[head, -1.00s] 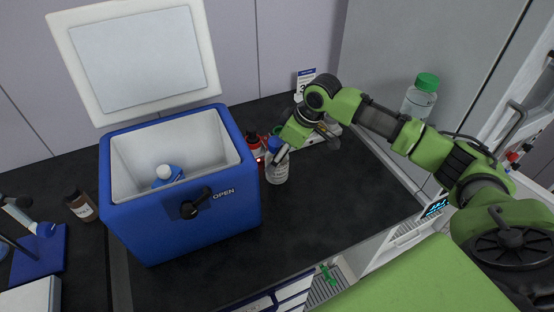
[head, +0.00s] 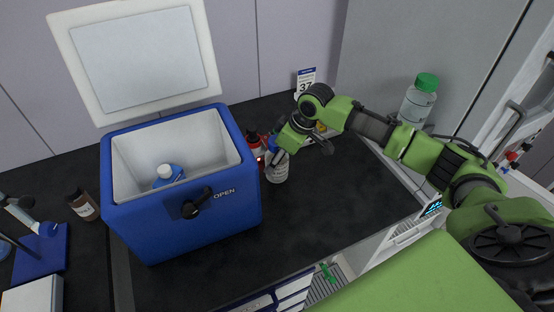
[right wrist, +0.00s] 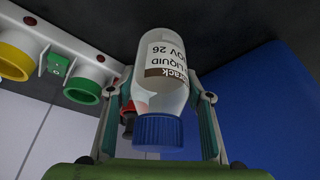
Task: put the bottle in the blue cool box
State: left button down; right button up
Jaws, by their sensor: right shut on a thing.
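The bottle (head: 278,172), clear with a white label and blue cap, is upright just right of the cool box in the head view. It also shows in the right wrist view (right wrist: 165,65), its blue cap towards my palm. My right gripper (right wrist: 160,98) is shut on it, one finger on each side; the gripper also shows in the head view (head: 274,152), partly hiding the cap. I cannot tell whether the bottle touches the bench. The blue cool box (head: 165,230) stands with its white lid (head: 212,55) open. My left gripper is not in view.
A blue bottle with a white cap (head: 166,173) is inside the box. A red bottle (head: 253,141) stands close behind the held one. A brown bottle (head: 82,205) and blue stand (head: 40,250) are at left, a green-capped bottle (head: 418,103) at right.

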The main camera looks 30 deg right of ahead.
jog(key=shift+w+r+b, duration=0.1)
jog(key=shift+r+b, duration=0.2)
jog(key=shift+r, duration=0.3)
jog(key=s+d+r+b, duration=0.3)
jog(key=s+r+b, duration=0.1)
jog(key=s+r, duration=0.8)
jog(key=shift+s+d, duration=0.35)
jog(key=shift+s, duration=0.45)
jog(key=shift+f, duration=0.1)
